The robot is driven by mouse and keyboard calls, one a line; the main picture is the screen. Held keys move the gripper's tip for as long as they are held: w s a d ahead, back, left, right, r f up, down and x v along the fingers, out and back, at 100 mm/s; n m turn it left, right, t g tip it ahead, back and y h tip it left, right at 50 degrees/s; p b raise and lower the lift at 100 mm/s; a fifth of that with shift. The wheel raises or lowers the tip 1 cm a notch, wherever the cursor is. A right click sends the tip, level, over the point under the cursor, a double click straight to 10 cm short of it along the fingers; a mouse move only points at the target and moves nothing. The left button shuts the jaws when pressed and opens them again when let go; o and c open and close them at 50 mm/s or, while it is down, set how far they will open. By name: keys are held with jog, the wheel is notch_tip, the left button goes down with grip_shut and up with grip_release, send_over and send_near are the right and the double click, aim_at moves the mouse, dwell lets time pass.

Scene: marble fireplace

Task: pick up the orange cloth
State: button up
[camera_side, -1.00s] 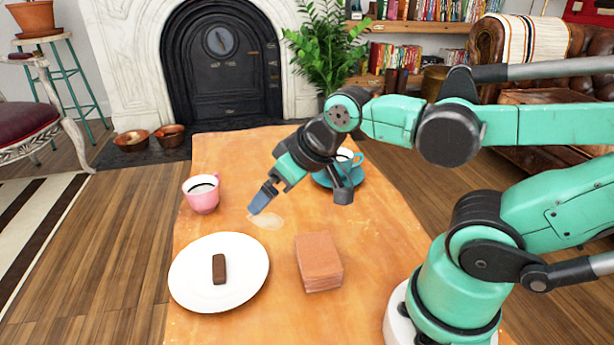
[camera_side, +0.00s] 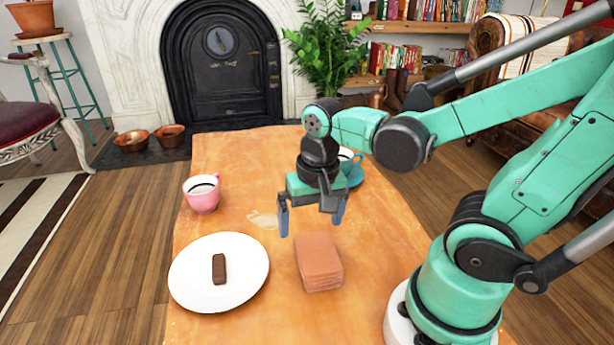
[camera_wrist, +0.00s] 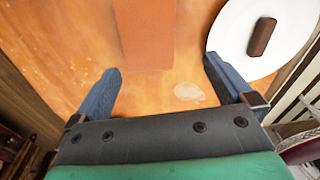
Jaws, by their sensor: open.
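The orange cloth (camera_side: 318,259) lies folded in a thick rectangular stack on the wooden table, right of the white plate. In the wrist view the cloth (camera_wrist: 145,32) is at the top centre, beyond the fingertips and between their lines. My gripper (camera_side: 311,228) is open and empty, pointing down, above and just behind the cloth in the side view. Its two blue fingers also show in the wrist view (camera_wrist: 162,66), spread wide and apart from the cloth.
A white plate (camera_side: 190,285) with a brown bar (camera_side: 219,269) lies left of the cloth. A pink cup (camera_side: 202,193) stands behind the plate. A teal cup and saucer (camera_side: 355,176) is partly hidden behind my gripper. A pale spill (camera_side: 262,219) marks the table (camera_side: 235,160).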

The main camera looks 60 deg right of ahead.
aim_at(317, 251)
jog(key=shift+s+d+f+m+g, duration=0.15)
jog(key=shift+s+f+m+g, duration=0.35)
jog(key=shift+m, duration=0.2)
jog(key=shift+f, duration=2.6)
jog(key=c, duration=1.2)
jog(key=shift+r, duration=0.15)
notch_tip(317, 251, up, 20)
